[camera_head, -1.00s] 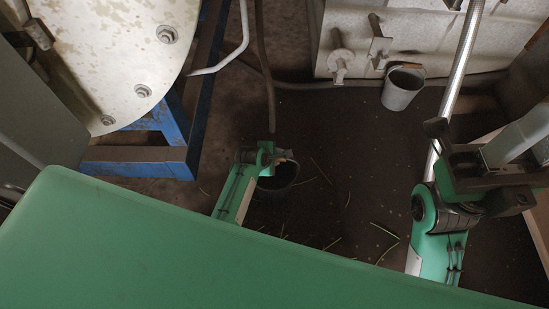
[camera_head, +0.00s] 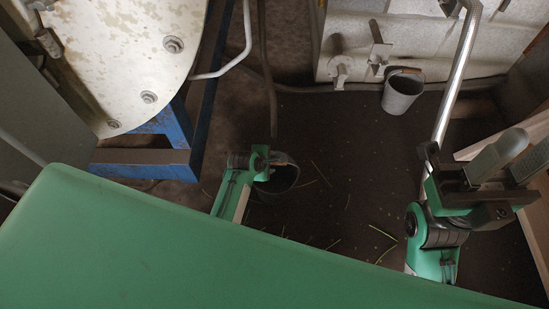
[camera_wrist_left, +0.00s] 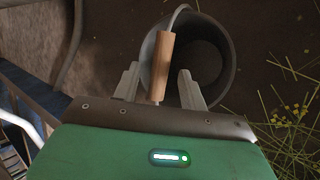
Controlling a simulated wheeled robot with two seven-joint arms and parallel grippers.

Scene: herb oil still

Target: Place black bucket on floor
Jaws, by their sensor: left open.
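The black bucket (camera_head: 283,180) is low over or on the dark floor at the centre of the head view, partly hidden by my left gripper. In the left wrist view the dark, empty-looking bucket (camera_wrist_left: 215,62) has its wire bail with a wooden grip (camera_wrist_left: 162,58) standing across its near-left rim. My left gripper (camera_wrist_left: 160,82) is open, its two fingers apart on either side of the wooden grip. Whether they touch it, I cannot tell. My right gripper (camera_head: 510,155) is raised at the right, far from the bucket, with nothing visible in it.
A grey bucket (camera_head: 402,92) is at the back by a pale metal panel (camera_head: 430,45). A blue frame (camera_head: 150,160) under a round pale plate (camera_head: 150,60) stands at the left. Green stalks (camera_head: 382,234) lie on the dark floor (camera_head: 340,140). A shiny pipe (camera_head: 456,75) runs at the right.

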